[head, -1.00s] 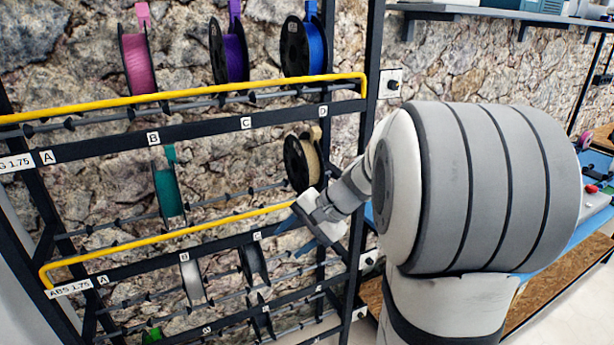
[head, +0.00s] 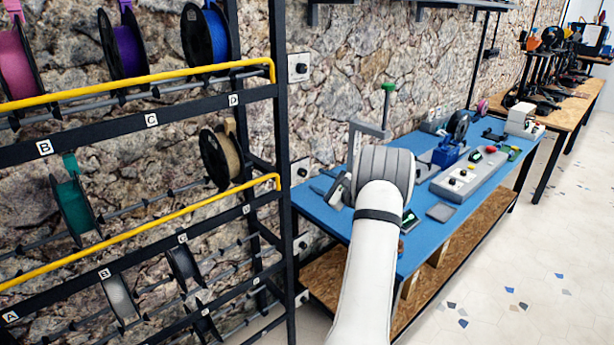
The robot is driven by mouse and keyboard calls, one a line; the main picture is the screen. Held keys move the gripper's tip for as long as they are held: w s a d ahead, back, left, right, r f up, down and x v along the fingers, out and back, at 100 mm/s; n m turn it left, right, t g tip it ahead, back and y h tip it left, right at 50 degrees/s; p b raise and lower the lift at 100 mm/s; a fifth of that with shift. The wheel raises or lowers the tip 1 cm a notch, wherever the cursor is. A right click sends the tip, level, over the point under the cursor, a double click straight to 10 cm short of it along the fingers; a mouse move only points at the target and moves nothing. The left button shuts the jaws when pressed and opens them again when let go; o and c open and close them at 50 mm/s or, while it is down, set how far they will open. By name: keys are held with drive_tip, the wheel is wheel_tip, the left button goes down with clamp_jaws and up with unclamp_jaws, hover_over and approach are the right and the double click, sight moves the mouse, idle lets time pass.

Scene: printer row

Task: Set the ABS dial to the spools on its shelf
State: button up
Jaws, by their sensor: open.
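The shelf rack fills the left. Its middle shelf, which bore the ABS label in the earlier view, holds a teal spool (head: 72,208) near B and a beige spool (head: 221,156) near D. Black dials on pale wall plates stand right of the rack post: an upper dial (head: 299,68), a middle dial (head: 302,171) and a lower one (head: 304,245). Their labels and settings are too small to read, so I cannot tell which is the ABS dial. My arm reaches forward right of them.
Pink (head: 17,62), purple (head: 127,50) and blue (head: 206,36) spools hang on the upper shelf, with grey ones below. A blue-topped bench (head: 455,215) with equipment stands behind my arm. A grey stand (head: 370,128) rises there. Open floor (head: 530,270) lies right.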

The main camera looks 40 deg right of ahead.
sight(304, 175)
drive_tip(key=w, duration=0.2)
drive_tip(key=w+a+p, duration=0.1)
drive_tip(key=w, duration=0.2)
drive_tip(key=shift+w, duration=0.2)
drive_tip(key=c, duration=0.9)
drive_tip(key=shift+a, duration=0.35)
drive_tip(key=shift+c, duration=0.5)
drive_tip(key=shift+d, duration=0.25)
drive_tip(key=shift+f, duration=0.1)
